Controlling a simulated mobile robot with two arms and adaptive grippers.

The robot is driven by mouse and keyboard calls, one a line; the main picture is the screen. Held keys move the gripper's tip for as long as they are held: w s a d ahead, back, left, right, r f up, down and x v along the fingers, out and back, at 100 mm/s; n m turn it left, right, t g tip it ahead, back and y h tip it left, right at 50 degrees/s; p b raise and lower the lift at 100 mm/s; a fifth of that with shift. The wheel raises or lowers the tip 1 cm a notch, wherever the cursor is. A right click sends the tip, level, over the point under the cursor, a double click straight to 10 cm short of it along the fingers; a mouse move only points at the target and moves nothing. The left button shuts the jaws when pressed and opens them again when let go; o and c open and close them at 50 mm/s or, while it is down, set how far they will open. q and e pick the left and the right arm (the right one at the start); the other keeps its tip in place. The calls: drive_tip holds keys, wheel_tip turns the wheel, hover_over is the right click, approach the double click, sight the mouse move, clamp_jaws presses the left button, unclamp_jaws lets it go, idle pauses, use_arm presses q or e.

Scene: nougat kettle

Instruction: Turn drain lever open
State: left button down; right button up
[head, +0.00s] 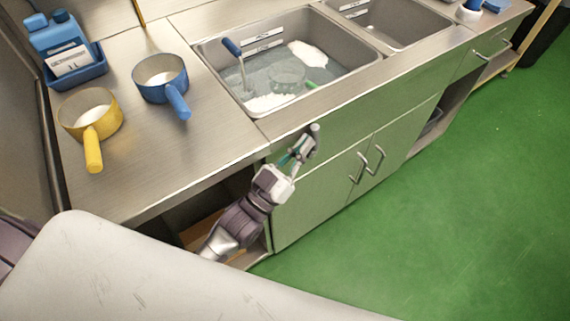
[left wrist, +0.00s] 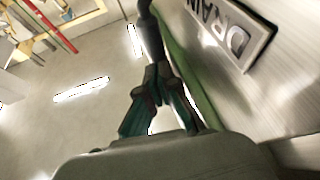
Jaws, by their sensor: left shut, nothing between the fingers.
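The drain lever (head: 315,128) shows as a short grey bar at the front of the sink counter in the head view. In the left wrist view the lever (left wrist: 151,38) is a dark bar running down from the top to my fingertips. A plate reading DRAIN (left wrist: 232,32) is on the panel to its right. My left gripper (head: 304,145) is at the lever; it also shows in the left wrist view (left wrist: 158,76), with its fingers shut and nothing between them. Its tips are at or against the lever's lower end; exact contact is unclear. My right gripper is not in view.
The sink basin (head: 207,54) holds water, a clear round vessel and white foam-like patches. A blue pan (head: 160,79) and a yellow pan (head: 92,116) stand on the counter to the left. Cabinet doors (head: 326,185) are below the lever. The green floor (head: 450,220) is clear.

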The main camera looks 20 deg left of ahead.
use_arm(q)
drive_tip(key=shift+w+d+r, duration=0.15)
drive_tip(key=shift+w, duration=0.05)
drive_tip(key=shift+w+d+r+p, duration=0.2)
drive_tip(key=shift+w+d+p, duration=0.05)
drive_tip(key=shift+w+p, duration=0.1)
drive_tip(key=shift+r, duration=0.2)
idle(0.3)
